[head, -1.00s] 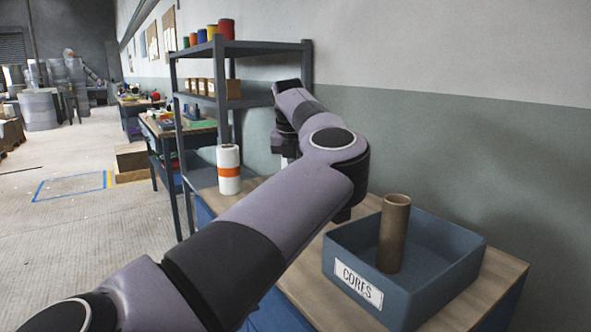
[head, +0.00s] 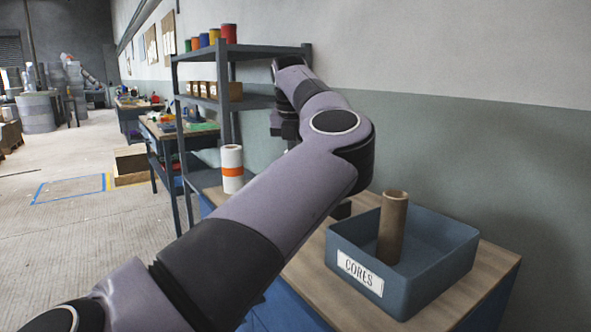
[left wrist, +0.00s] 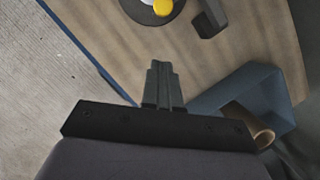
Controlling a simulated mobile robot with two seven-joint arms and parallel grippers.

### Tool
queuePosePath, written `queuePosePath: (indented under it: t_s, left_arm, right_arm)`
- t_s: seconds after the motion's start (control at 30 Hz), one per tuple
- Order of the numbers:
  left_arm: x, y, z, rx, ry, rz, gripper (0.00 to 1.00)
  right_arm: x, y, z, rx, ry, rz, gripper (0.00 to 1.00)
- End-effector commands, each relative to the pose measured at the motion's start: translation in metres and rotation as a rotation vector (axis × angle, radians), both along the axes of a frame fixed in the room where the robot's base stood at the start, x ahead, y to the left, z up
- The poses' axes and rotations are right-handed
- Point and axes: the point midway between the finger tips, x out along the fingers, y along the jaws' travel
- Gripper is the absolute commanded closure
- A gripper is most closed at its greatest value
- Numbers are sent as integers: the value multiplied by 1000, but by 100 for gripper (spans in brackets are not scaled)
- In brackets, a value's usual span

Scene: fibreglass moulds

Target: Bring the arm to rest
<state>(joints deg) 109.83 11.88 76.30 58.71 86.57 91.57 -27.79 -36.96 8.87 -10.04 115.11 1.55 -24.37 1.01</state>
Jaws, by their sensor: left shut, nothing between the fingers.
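My left arm (head: 270,215) reaches from the lower left of the head view up over the workbench. In that view its hand end is mostly hidden behind the arm. In the left wrist view my left gripper (left wrist: 162,68) has its fingers together with nothing between them, above the wooden bench top (left wrist: 180,60). My right gripper is in neither view.
A blue bin (head: 440,285) labelled CORES holds an upright cardboard tube (head: 393,230). A white roll with an orange band (head: 232,168) stands near the shelf rack (head: 226,120). In the left wrist view a round dark thing (left wrist: 133,8) lies near a dark block (left wrist: 208,20).

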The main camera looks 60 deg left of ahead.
Motion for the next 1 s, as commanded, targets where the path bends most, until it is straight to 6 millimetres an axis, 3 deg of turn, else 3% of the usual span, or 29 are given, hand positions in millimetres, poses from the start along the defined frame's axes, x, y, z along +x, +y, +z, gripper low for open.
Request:
queuePosePath:
  t_s: [0.1, 0.23, 0.67, 0.77, 1.0]
  left_arm:
    - [-4, -6, 24, 1, -3, -2, 100]
    - [-8, -10, 41, 0, -1, 0, 100]
    - [-10, -13, 52, -1, 1, 0, 100]
    - [-10, -13, 64, -1, 1, 0, 100]
    - [-10, -13, 126, -1, 1, 0, 100]
  right_arm:
    - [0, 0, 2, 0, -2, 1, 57]
    - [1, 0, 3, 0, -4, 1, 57]
    - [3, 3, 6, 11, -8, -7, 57]
    - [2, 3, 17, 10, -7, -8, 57]
    - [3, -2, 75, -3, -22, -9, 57]
